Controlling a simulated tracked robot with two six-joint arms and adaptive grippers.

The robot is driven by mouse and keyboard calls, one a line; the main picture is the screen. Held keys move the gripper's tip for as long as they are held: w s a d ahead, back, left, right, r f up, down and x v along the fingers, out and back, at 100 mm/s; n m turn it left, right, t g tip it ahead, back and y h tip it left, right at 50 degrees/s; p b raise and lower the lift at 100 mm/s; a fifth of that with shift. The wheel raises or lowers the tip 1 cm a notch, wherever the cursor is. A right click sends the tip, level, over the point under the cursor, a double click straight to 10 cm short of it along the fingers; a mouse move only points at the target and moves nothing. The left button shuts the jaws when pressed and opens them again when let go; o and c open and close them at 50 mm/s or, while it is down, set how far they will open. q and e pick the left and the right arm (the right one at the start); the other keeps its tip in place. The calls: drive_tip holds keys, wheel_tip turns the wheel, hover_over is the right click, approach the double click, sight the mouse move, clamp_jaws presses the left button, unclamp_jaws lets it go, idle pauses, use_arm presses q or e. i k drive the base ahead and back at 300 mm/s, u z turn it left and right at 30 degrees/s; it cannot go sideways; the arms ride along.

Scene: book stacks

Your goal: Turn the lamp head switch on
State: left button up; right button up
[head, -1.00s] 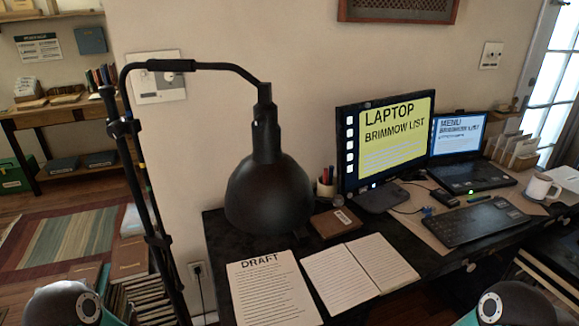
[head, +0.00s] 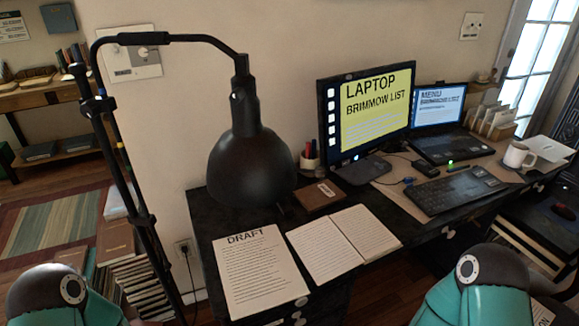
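A black floor lamp stands left of the desk. Its dark bell-shaped lamp head (head: 250,165) hangs from a curved arm above the desk's left end, and the upright pole (head: 125,175) runs down to the left. A small pale spot shows on the neck of the lamp head; I cannot tell whether it is the switch. No glow shows from the shade. Only rounded teal and dark parts of my two arms show at the bottom left and bottom right. Neither gripper is in view.
A black desk (head: 205,225) holds a draft sheet (head: 258,270), an open notebook (head: 340,245), a monitor (head: 372,112), a laptop (head: 440,110), a keyboard (head: 455,188) and a white mug (head: 517,155). Stacked books (head: 140,282) stand on the floor beside the pole.

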sight(238, 93)
drive_tip(key=u, duration=0.5)
drive_tip(key=k, duration=1.15)
drive_tip(key=u, duration=0.4)
drive_tip(key=i, duration=0.8)
drive_tip(key=u, duration=0.2)
